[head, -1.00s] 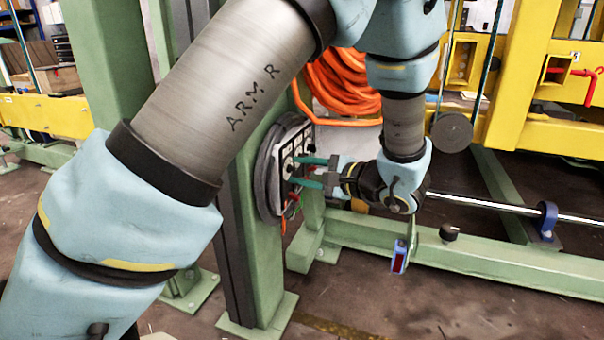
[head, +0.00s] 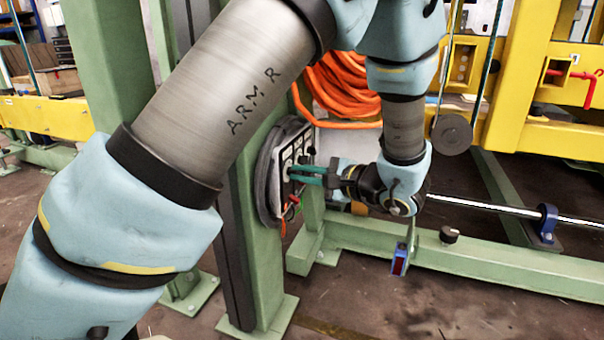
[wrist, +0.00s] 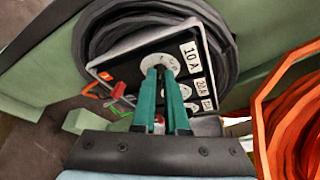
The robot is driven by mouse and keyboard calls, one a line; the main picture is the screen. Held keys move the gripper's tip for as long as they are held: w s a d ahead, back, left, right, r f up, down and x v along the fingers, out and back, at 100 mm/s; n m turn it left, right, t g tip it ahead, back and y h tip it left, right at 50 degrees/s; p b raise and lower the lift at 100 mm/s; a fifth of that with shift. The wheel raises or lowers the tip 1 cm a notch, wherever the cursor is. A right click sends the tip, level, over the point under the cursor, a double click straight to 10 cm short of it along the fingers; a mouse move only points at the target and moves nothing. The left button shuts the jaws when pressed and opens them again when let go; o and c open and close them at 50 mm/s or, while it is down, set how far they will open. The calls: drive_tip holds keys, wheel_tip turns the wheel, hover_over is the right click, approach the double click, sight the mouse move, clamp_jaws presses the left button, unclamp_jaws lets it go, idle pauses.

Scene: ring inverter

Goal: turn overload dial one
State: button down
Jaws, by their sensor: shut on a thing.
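The control panel (head: 286,150) is mounted on a green post, and it also shows in the wrist view (wrist: 120,70). It carries a column of white round dials beside labels, the top one reading 10 A. My gripper (head: 291,173) reaches the panel from the right. In the wrist view my gripper's green fingers (wrist: 160,70) are shut on the knob of the dial next to the 10 A label. The dial's white disc (wrist: 161,60) shows around the fingertips; the knob itself is mostly hidden. The other dials (wrist: 186,91) are partly covered by the fingers.
A thick dark cable coil (wrist: 105,30) hangs behind the panel. An orange hose coil (head: 345,85) hangs right of the post. A red switch (wrist: 118,90) sits on the panel's lower left. Green floor beams (head: 450,258) run below my gripper.

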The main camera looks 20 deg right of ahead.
drive_tip(key=shift+r+p, duration=0.15)
drive_tip(key=shift+p, duration=0.3)
drive_tip(key=m+g+p, duration=0.1)
drive_tip(key=m+p, duration=0.1)
drive_tip(key=p, duration=0.3)
drive_tip(key=m+g+p, duration=0.1)
drive_tip(key=p, duration=0.3)
drive_tip(key=m+g+y+p, duration=0.1)
drive_tip(key=m+p, duration=0.1)
drive_tip(key=p, duration=0.3)
drive_tip(key=shift+w+d+r+m+p, duration=0.25)
drive_tip(key=shift+m+p, duration=0.05)
drive_tip(key=shift+p, duration=0.05)
drive_tip(key=shift+f, duration=0.1)
drive_tip(key=c, duration=0.9)
unclamp_jaws()
drive_tip(key=shift+c, duration=0.2)
